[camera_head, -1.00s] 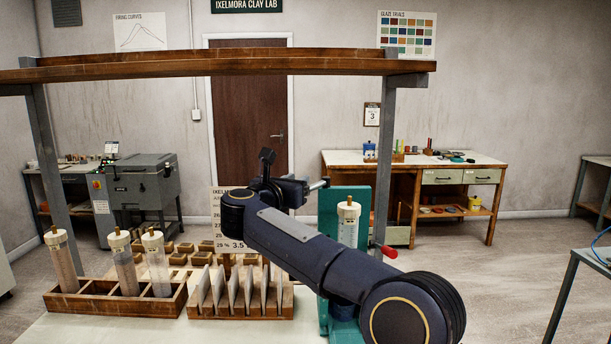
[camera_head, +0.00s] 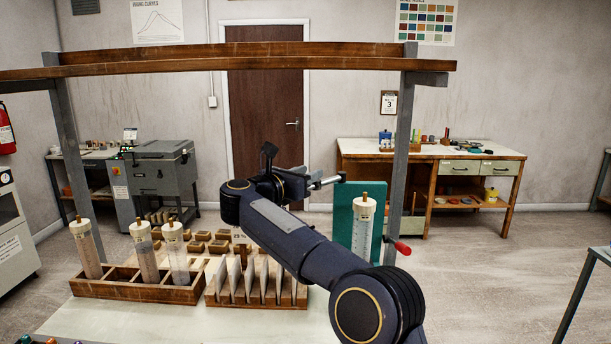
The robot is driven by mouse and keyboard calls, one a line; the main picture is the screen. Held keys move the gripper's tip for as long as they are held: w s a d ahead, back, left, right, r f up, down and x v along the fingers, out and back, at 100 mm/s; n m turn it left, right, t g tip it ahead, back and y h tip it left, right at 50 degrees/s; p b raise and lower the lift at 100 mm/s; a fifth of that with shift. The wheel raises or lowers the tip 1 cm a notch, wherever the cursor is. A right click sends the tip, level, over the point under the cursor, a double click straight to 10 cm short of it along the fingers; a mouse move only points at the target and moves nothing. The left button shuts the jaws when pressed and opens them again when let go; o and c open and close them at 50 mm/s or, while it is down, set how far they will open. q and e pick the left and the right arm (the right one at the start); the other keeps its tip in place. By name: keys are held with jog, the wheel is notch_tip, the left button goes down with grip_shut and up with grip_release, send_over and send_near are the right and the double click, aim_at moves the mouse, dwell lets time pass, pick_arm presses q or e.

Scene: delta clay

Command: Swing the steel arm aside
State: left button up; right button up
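A short steel rod with a capped end (camera_head: 328,181), which looks like the steel arm, shows just left of a teal upright stand (camera_head: 343,220). Its left part is hidden by my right gripper (camera_head: 306,178), so I cannot tell how it is mounted. My dark blue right arm reaches in from the lower right, and its gripper points right, at the rod's left side. The fingers overlap the rod in the picture; their gap and any contact are unclear. A clear capped cylinder (camera_head: 363,230) stands before the teal stand. My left gripper is out of view.
A red-tipped lever (camera_head: 402,248) sticks out right of the stand. A wooden rack (camera_head: 140,292) holds capped tubes at left; a slotted holder (camera_head: 258,301) holds upright pale plates. A wooden beam (camera_head: 230,57) on grey posts spans above.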

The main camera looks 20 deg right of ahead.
jog(key=shift+o, duration=1)
jog(key=shift+w+f, duration=0.1)
jog(key=shift+a, duration=0.1)
jog(key=shift+a, duration=0.15)
jog(key=b+v, duration=0.2)
jog(key=v, duration=0.5)
jog(key=shift+s+b, duration=0.25)
jog(key=shift+b, duration=0.05)
jog(key=shift+a, duration=0.15)
